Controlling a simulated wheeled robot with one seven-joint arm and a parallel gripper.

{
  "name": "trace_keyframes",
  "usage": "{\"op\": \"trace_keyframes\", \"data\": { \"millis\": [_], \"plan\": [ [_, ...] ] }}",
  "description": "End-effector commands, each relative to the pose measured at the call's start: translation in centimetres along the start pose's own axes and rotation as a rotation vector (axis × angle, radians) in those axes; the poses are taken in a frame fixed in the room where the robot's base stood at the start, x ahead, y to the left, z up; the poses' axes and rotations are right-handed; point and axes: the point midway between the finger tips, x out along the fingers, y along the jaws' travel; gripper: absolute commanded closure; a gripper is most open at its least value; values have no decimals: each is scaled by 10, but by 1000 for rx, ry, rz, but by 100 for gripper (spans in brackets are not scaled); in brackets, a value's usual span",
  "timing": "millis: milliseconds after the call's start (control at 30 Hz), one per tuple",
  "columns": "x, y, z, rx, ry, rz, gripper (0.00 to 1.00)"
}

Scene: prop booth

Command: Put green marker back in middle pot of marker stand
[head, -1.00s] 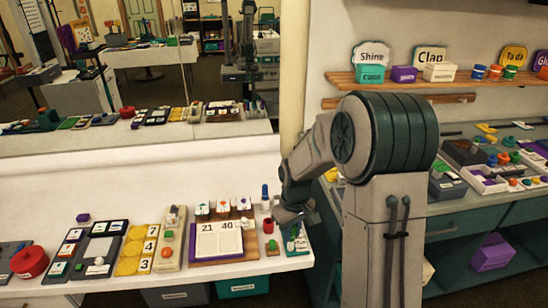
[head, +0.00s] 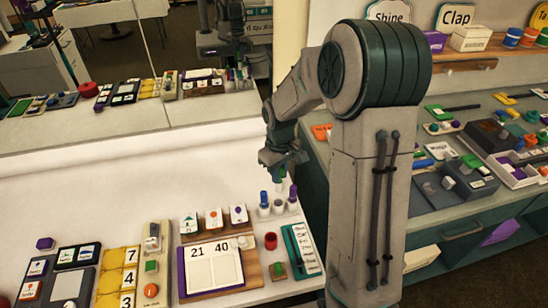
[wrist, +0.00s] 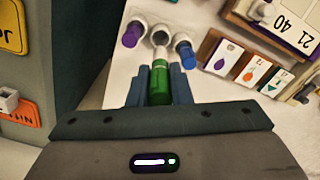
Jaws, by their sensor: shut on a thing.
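My gripper (wrist: 160,82) is shut on the green marker (wrist: 157,92), its pale end pointing toward the marker stand. In the head view my gripper (head: 283,163) hangs above the stand, with a bit of the green marker (head: 281,172) showing below it. The stand has white pots. The middle pot (wrist: 160,33) looks empty, and the marker's pale end lines up just short of it in the wrist view; the exact gap is unclear. A purple marker (wrist: 132,34) is in one outer pot and a blue marker (wrist: 186,54) in the other.
A red cup (head: 270,241), a green-marked block (head: 277,270) and a teal board (head: 301,250) are in front of the stand. A wooden board with number cards (head: 212,262) lies to the left. The white table behind is clear.

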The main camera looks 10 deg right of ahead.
Motion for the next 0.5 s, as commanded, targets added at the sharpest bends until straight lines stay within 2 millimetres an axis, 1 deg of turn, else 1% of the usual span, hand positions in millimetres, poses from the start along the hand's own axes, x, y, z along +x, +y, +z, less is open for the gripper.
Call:
{"op": "trace_keyframes", "data": {
  "millis": [267, 500],
  "plan": [
    [10, -2, -1, -5, -1, 0, 100],
    [31, -2, 0, -3, -2, -1, 100]
  ]
}}
